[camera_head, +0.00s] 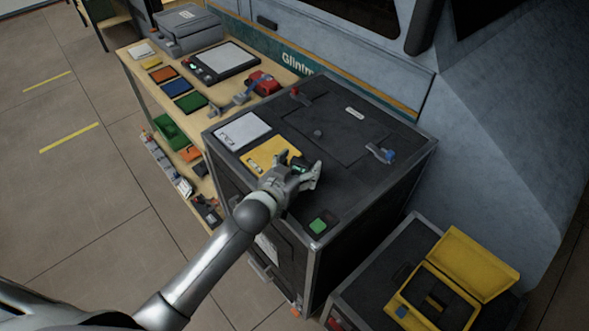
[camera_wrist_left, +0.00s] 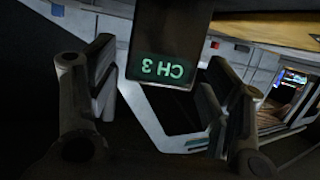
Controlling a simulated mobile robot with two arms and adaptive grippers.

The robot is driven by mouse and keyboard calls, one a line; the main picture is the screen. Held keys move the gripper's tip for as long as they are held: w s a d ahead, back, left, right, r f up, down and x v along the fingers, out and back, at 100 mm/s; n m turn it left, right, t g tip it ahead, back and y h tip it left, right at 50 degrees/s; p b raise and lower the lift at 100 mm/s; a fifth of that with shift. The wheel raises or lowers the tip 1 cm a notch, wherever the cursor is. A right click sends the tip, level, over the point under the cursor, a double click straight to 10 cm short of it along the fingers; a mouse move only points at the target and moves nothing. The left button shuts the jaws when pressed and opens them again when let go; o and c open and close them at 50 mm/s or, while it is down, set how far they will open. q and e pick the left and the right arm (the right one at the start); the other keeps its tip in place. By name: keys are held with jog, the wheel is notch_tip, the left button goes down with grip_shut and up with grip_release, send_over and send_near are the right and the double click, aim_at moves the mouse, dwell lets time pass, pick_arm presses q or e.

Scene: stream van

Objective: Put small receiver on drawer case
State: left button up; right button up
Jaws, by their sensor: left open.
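The small receiver (camera_head: 300,165) is a dark block with a lit green display. In the left wrist view the receiver (camera_wrist_left: 168,40) reads "CH 3" upside down and sits at the top, between the finger pads. My left gripper (camera_head: 301,172) is open around it, over the top of the large black case (camera_head: 345,195). In the wrist view dark gaps show between the receiver and the finger pads of my left gripper (camera_wrist_left: 160,90). I cannot tell whether the receiver touches the case top. I cannot tell for sure which case is the drawer case. My right gripper is out of view.
A white pad (camera_head: 243,130), a yellow pad (camera_head: 268,152) and a green-topped block (camera_head: 319,225) lie on the black case. A wooden bench (camera_head: 140,75) with coloured items stands behind. A yellow open box (camera_head: 470,265) sits lower right. The case's right side is mostly clear.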

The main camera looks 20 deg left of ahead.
pick_arm(q)
jog(key=shift+s+a+r, duration=0.1)
jog(key=shift+s+r, duration=0.1)
jog(key=shift+s, duration=0.35)
jog(key=b+v, duration=0.2)
jog(key=v, duration=0.9)
jog(key=shift+w, duration=0.1)
